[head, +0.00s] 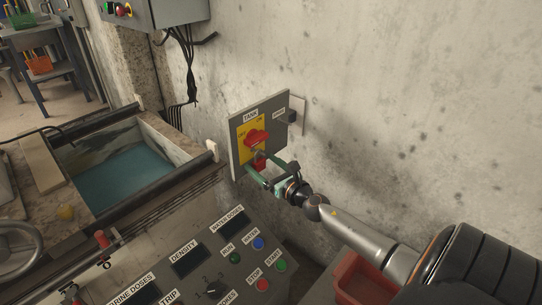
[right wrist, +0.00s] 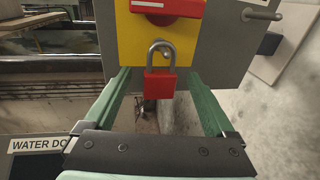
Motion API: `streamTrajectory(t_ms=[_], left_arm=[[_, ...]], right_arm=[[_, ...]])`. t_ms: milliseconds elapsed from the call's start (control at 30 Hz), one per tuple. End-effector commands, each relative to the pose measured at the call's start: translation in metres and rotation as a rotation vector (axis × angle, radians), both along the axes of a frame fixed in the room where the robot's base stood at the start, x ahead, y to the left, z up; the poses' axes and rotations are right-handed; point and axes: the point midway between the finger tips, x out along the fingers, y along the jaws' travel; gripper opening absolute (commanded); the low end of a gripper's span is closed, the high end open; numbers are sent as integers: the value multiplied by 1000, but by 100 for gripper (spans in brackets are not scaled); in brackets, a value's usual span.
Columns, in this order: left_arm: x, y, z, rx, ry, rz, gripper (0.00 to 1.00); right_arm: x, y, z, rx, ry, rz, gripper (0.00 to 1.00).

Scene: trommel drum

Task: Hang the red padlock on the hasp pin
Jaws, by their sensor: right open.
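The red padlock (right wrist: 161,84) is upright in the right wrist view, its grey shackle upward, in front of the yellow plate (right wrist: 128,43) and just below the red switch handle (right wrist: 170,8). In the head view the padlock (head: 259,163) is small, beside my green fingers. My right gripper (right wrist: 160,77) is open, with one finger on each side of the padlock and a gap on both sides. In the head view my right gripper (head: 256,161) reaches the lower part of the grey TANK panel (head: 239,132). My left gripper is out of view.
A metal peg (right wrist: 262,14) sticks out of the panel at upper right, near a black block (right wrist: 268,43). A button console (head: 205,265) lies below, a water tank (head: 122,172) to the left, a red bin (head: 362,280) at lower right.

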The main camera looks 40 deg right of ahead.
Motion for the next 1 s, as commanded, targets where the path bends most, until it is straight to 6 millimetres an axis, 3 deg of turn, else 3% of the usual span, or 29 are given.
streamTrajectory(t_ms=[167,467,800,1000], left_arm=[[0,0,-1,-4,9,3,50],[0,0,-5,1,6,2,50],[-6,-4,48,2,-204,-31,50],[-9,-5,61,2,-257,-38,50]], right_arm=[[-17,2,0,0,2,0,90],[-66,7,1,1,2,0,90],[-112,11,4,3,0,-1,90],[-122,12,7,0,-2,0,90]])
